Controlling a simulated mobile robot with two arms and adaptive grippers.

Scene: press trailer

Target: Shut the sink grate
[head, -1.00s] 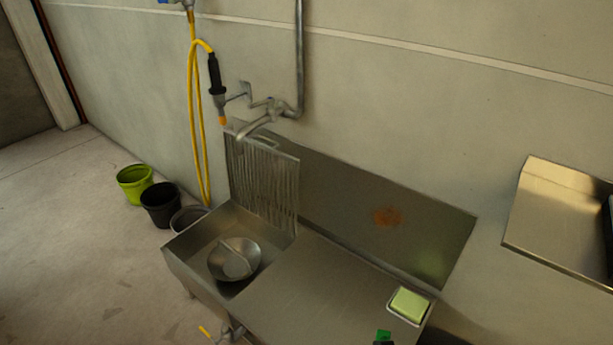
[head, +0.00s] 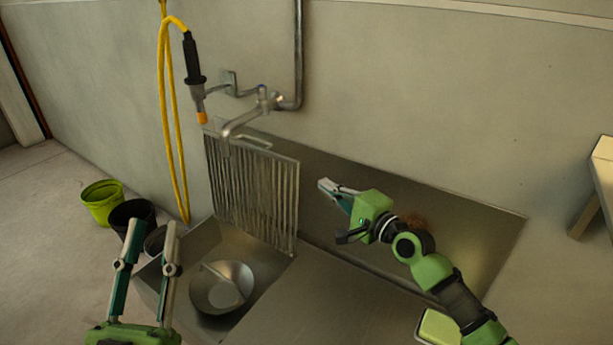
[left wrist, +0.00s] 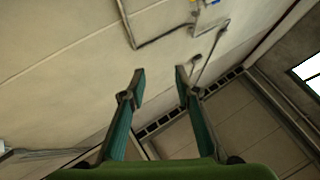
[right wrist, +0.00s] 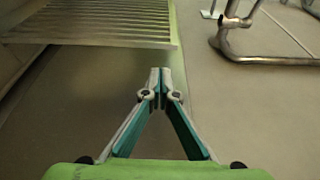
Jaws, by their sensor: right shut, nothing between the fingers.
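The sink grate (head: 252,190) is a metal rack of parallel bars. It stands raised and upright at the back of the sink basin (head: 262,262), under the faucet. A metal pan or bowl (head: 221,287) sits in the basin. My right gripper (head: 330,188) is shut and empty, to the right of the grate and apart from it, in front of the backsplash. In the right wrist view the grate (right wrist: 95,25) shows at upper left, beyond the shut fingertips (right wrist: 160,75). My left gripper (head: 152,225) is open and empty, at the left front of the basin; its fingers are apart in its wrist view (left wrist: 160,80).
The faucet (head: 245,115) juts out above the grate, with a yellow hose (head: 168,120) beside it. A green sponge (head: 437,328) lies on the counter at right. A lime bucket (head: 101,202) and a black bucket (head: 130,215) stand on the floor at left.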

